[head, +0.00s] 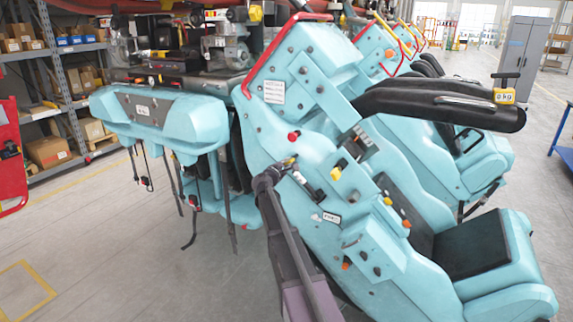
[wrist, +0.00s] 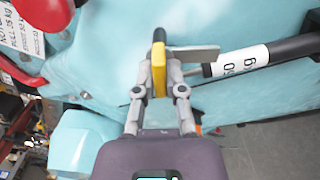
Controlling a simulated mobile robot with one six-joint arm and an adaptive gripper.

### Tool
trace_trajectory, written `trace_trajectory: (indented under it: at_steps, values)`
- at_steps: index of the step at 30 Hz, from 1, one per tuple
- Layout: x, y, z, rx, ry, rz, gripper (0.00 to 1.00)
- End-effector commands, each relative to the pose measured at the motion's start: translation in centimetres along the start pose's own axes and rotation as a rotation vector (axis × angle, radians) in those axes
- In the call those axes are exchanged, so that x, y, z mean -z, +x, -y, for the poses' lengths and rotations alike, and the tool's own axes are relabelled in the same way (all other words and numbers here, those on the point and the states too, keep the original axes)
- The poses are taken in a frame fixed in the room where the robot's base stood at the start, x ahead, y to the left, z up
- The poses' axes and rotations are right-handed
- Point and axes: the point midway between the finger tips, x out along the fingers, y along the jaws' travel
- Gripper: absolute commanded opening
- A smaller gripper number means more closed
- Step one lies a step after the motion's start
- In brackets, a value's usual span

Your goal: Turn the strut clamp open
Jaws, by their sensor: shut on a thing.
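My gripper (wrist: 159,67) is shut on a yellow piece (wrist: 159,79) with a black end, which looks like the handle of the strut clamp. A flat grey plate (wrist: 196,53) sticks out to the right of it. A black strut (wrist: 290,47) with a white label runs in from the right, against the teal seat shell (wrist: 110,50). In the head view my gripper (head: 287,165) is at the side of the teal seat shell (head: 290,190), below a red knob (head: 293,136). The held piece is small there, and I cannot tell its turn angle.
A yellow and black handle (head: 338,170) and several orange knobs stick out nearby. A black padded bar (head: 440,106) lies above the seats. Grey floor (head: 110,240) is clear at the lower left.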

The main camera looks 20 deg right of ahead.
Motion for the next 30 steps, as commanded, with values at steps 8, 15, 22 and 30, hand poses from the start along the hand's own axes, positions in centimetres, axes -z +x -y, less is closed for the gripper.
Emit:
trace_trajectory:
  at_steps: [8, 15, 22, 30]
  values:
    - [-0.15, 0.42, 0.00, -0.002, -0.193, 0.006, 0.00]
    - [-0.14, 0.43, 0.00, -0.002, -0.267, 0.006, 0.00]
    - [-0.13, 0.44, -0.01, -0.002, -0.279, 0.005, 0.00]
    - [-0.10, 0.43, -0.04, -0.003, -0.277, 0.005, 0.32]
